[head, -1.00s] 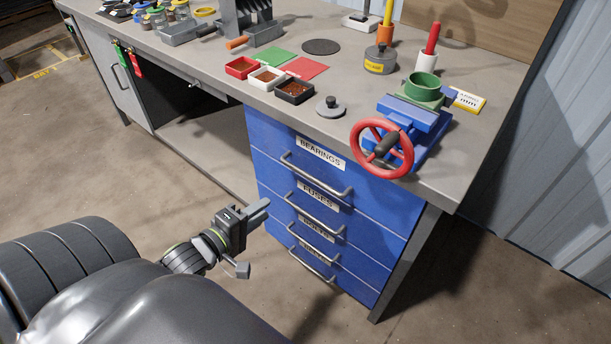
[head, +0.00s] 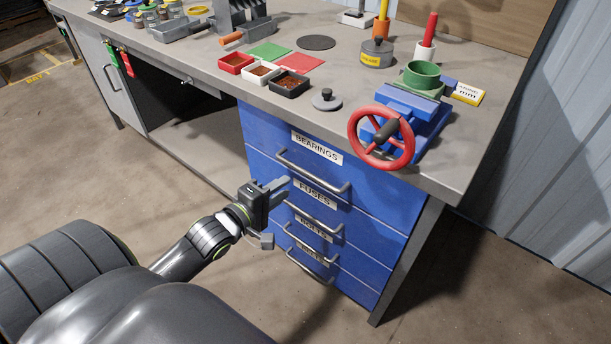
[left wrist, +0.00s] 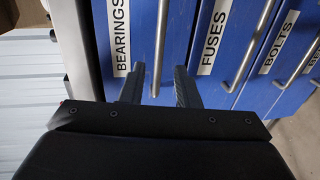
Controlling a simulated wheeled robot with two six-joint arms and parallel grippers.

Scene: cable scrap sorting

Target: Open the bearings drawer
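The bearings drawer (head: 372,188) is the top one of the blue drawer stack, and its front lies flush and shut. Its grey bar handle (head: 312,172) sits below the BEARINGS label (head: 317,148). My left gripper (head: 272,214) is open and empty, in front of the left side of the stack, lower than this handle. In the left wrist view, the two fingers (left wrist: 160,86) are apart and point at the drawer fronts. The bearings handle (left wrist: 161,42) lines up with the gap between them; contact is not visible. My right gripper is out of view.
The fuses drawer (head: 358,218) and two lower drawers are shut, each with a bar handle. The bench top (head: 360,105) overhangs them, with a red-wheeled vise (head: 405,122) near its front corner. Open floor lies before the stack.

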